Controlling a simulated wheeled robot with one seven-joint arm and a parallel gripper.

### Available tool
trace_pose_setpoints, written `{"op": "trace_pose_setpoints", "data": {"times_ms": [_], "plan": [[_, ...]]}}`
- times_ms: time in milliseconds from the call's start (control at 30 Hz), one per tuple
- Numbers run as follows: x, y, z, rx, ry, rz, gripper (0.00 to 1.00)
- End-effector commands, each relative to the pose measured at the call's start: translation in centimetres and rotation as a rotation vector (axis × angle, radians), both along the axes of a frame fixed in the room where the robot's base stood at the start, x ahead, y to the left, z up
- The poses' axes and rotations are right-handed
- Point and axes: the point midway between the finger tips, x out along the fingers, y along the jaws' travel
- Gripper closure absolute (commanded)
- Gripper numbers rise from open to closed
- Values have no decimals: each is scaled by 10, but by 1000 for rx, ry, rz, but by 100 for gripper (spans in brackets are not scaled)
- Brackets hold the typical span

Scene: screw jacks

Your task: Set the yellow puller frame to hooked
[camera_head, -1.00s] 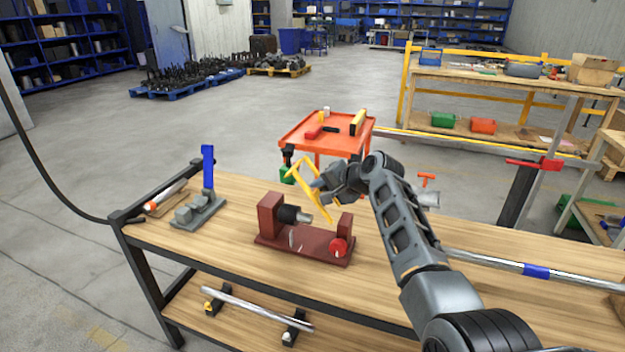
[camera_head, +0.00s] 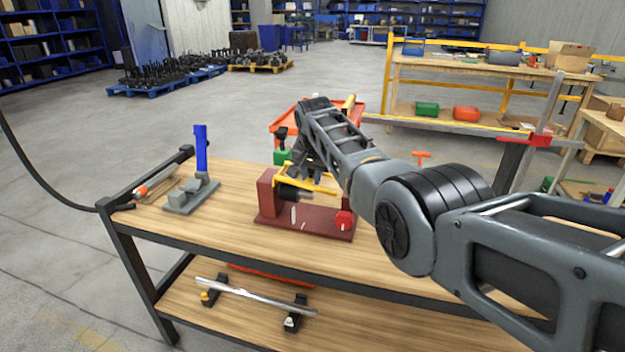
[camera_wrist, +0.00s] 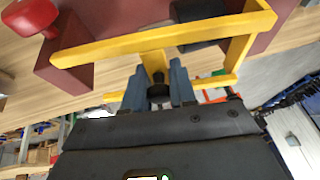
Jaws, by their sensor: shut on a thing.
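The yellow puller frame (camera_head: 303,184) is held in my gripper (camera_head: 307,168), nearly level over the dark red fixture (camera_head: 318,220). In the wrist view, the frame's long bar (camera_wrist: 150,41) crosses just past my fingers (camera_wrist: 160,84), which are shut on its middle part. One side arm (camera_wrist: 243,45) of the frame lies beside the fixture's black cylinder (camera_wrist: 200,10). The cylinder and its metal shaft (camera_head: 303,196) are partly under the frame in the head view. I cannot tell whether the frame touches the fixture.
A grey clamp with a blue handle (camera_head: 201,150) stands at the bench's left. A red knob (camera_head: 344,220) is on the fixture's right end. An orange cart (camera_head: 283,126) stands behind the wooden bench (camera_head: 235,220). The bench front is clear.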

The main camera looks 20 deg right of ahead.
Motion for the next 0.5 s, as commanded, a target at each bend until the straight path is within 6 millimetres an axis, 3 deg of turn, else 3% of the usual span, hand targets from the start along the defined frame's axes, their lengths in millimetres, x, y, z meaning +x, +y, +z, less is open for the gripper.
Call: {"op": "trace_pose_setpoints", "data": {"times_ms": [500], "plan": [[-1,0,-4,-30,27,-1,100]]}}
